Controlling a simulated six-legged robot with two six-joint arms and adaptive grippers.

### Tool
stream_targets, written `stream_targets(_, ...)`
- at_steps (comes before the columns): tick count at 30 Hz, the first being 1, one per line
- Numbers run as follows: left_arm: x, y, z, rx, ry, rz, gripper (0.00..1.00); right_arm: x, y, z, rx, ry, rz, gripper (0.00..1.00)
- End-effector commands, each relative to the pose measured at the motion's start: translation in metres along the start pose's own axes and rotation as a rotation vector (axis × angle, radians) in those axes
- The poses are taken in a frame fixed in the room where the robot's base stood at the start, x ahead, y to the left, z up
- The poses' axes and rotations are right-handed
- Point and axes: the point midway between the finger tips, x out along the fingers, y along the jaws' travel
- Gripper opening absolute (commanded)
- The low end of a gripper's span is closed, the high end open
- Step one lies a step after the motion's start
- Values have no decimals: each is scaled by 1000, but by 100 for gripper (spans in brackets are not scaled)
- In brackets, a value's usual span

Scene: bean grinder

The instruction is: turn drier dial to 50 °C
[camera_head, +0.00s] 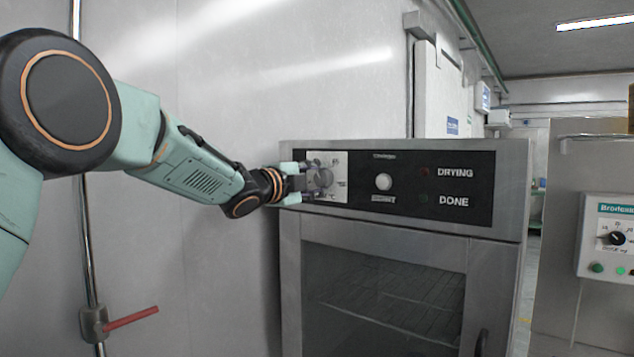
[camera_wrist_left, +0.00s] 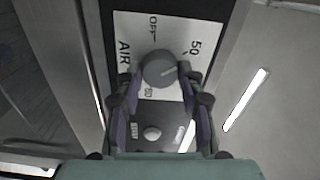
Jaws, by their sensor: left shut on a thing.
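The drier dial (camera_head: 320,177) is a round grey knob on a white plate at the left end of the drier's black control panel. My left gripper (camera_head: 303,180) is shut on the dial, with one finger on each side in the wrist view (camera_wrist_left: 160,80). In the head view the fingers partly hide the dial. My right gripper is not in view.
The drier (camera_head: 404,228) has a white button (camera_head: 383,182) and DRYING and DONE lamps right of the dial. Its glass door (camera_head: 385,290) is below. A wall pipe with a red lever (camera_head: 131,318) is at left. Another control box (camera_head: 608,240) is at far right.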

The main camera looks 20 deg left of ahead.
Motion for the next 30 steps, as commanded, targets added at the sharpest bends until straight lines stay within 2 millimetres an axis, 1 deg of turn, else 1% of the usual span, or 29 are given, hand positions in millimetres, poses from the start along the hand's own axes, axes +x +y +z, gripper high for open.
stream_targets(1, 0, 4, 0, -1, -1, 9, 7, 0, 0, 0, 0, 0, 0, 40)
stream_targets(5, 0, 5, 0, -1, -1, 9, 7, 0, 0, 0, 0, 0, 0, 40)
stream_targets(6, 0, 5, 0, -1, -1, 9, 42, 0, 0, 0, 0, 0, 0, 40)
stream_targets(13, 0, 3, 0, -1, 0, 5, 61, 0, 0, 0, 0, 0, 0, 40)
stream_targets(23, -1, 1, 0, -2, 0, 2, 61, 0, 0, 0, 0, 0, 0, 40)
stream_targets(26, -7, 0, 1, -2, -1, 2, 61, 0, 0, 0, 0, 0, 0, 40)
stream_targets(30, -25, 0, 1, -4, -1, 2, 61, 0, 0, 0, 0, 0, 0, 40)
